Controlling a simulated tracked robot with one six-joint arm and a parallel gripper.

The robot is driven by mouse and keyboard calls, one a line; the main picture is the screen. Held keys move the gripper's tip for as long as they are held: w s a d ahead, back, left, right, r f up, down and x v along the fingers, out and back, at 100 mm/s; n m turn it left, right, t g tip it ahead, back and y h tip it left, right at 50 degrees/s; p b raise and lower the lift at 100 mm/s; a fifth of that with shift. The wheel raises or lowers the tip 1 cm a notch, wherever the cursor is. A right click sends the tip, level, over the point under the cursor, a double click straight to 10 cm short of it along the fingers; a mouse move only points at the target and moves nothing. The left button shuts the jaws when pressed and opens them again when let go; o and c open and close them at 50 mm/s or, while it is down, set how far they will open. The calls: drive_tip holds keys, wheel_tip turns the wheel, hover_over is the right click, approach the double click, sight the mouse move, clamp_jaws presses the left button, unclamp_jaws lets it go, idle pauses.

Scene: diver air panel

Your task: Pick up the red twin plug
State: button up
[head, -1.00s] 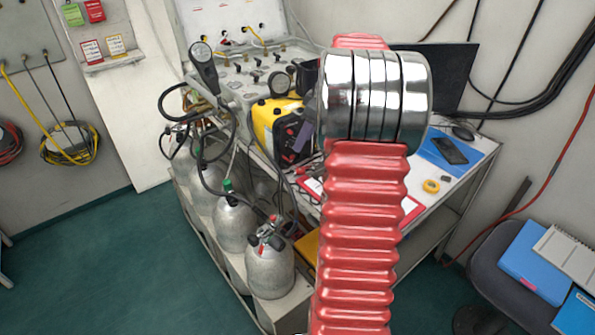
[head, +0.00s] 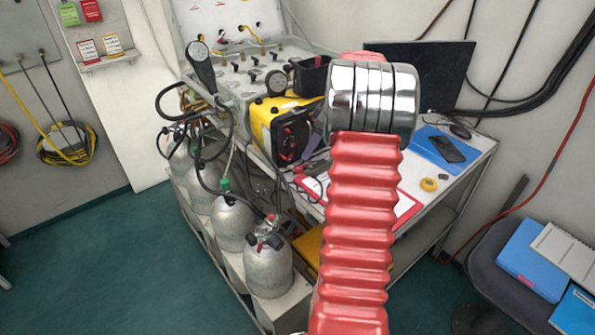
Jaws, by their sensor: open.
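I cannot make out the red twin plug for certain. Small red bits (head: 306,169) show on the bench beside the yellow case, too small to identify. The yellow case (head: 263,118) has a dark front with red and black parts. My arm, with a red ribbed sleeve and shiny metal rings, stands in front of the bench and hides part of it. My gripper does not show; it seems to be hidden behind my arm.
The bench holds a grey valve panel (head: 240,80), a dark monitor (head: 440,75), a red-edged clipboard (head: 405,208), a blue folder (head: 430,152) and yellow tape (head: 429,185). Several grey cylinders (head: 268,270) stand below left. A chair (head: 490,260) is at right. Green floor is clear at left.

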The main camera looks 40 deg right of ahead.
hover_over(297, 170)
drive_tip(key=s+d, duration=0.2)
drive_tip(key=shift+d+f, duration=0.2)
drive_tip(key=shift+f, duration=1.95)
